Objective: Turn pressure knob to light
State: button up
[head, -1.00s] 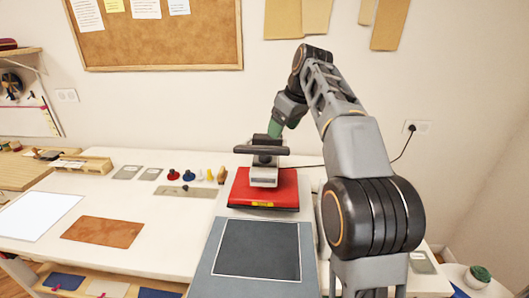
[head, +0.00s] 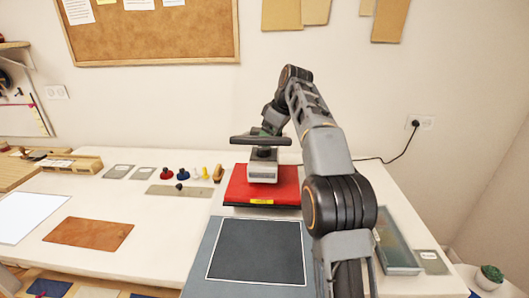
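The press has a red plate (head: 262,187) with a yellow label, and a light grey block (head: 263,168) on top of it. A dark rounded part that may be the pressure knob (head: 263,153) sits on this block. A wide dark bar (head: 260,140) lies across just above it; I cannot tell if it belongs to the press or to my gripper. My arm reaches over from the right, and its end (head: 268,131) comes down behind or at this bar. The fingers cannot be made out, nor can contact with the knob.
The dark press bed (head: 257,252) lies in front of the red plate. Small coloured stamps (head: 185,173), a grey strip (head: 179,190) and a brown leather sheet (head: 89,233) lie to the left. A glass-like tray (head: 397,240) lies right of my arm. A cable runs to the wall socket.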

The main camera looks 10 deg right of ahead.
aim_at(264, 150)
jog(key=shift+b+x, duration=0.45)
jog(key=shift+x, duration=1.85)
